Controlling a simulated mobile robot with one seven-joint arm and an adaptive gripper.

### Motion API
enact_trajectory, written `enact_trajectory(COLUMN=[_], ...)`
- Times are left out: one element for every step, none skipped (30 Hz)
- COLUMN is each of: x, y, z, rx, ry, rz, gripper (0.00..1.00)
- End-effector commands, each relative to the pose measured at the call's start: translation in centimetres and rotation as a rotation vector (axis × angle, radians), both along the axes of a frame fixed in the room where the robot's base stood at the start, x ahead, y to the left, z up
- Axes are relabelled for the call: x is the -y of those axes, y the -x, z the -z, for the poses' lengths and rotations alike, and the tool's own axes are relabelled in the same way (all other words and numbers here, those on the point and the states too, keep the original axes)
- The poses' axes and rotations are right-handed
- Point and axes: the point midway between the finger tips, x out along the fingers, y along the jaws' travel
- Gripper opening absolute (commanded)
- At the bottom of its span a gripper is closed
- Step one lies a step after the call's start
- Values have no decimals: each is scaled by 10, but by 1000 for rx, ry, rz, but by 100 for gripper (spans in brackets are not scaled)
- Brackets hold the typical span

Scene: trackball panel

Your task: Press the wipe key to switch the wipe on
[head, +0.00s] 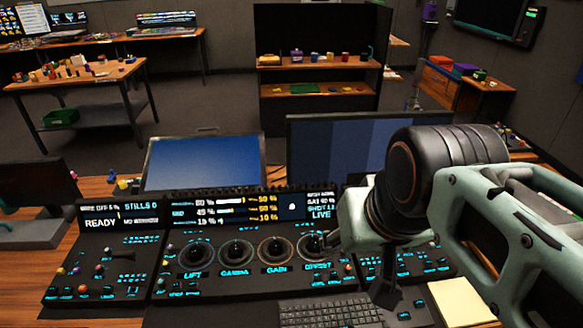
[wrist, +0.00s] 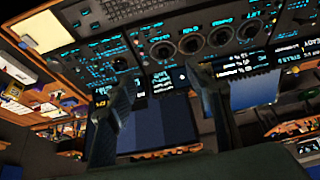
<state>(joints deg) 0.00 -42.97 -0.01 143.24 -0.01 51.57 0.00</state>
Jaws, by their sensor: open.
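The trackball panel (head: 215,282) is a dark console with glowing cyan labels and a row of trackballs marked lift, gamma, gain and offset. Its left screen (head: 122,216) appears to read wipe off, stills 0 and ready. The small keys are too blurred to tell which is the wipe key. My gripper (head: 386,292) hangs over the right part of the panel, hiding some of it. In the wrist view, my gripper (wrist: 160,80) is open, with its fingers apart and nothing between them. I cannot tell any contact with the panel.
A keyboard (head: 325,312) lies in front of the panel, with a yellow pad (head: 462,303) to its right. Two monitors, one blue (head: 203,163) and one with grey-blue bars (head: 335,150), stand behind. A dark screen on a stand (head: 35,195) is at left.

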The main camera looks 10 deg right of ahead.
Motion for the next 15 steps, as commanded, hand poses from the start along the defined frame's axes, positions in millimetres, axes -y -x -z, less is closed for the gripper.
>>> enact_trajectory(x=[0, 0, 0, 0, 0, 0, 0, 0, 0, 0, 0, 0, 0, 0, 0], y=[0, 0, 0, 0, 0, 0, 0, 0, 0, 0, 0, 0, 0, 0, 0], z=[0, 0, 0, 0, 0, 0, 0, 0, 0, 0, 0, 0, 0, 0, 0], rx=[0, 0, 0, 0, 0, 0, 0, 0, 0, 0, 0, 0, 0, 0, 0], ry=[0, 0, 0, 0, 0, 0, 0, 0, 0, 0, 0, 0, 0, 0, 0], rz=[0, 0, 0, 0, 0, 0, 0, 0, 0, 0, 0, 0, 0, 0, 0], gripper=[40, 37, 33, 29, 26, 22, 18, 15, 10, 7, 4, 0, 0, 0, 0])
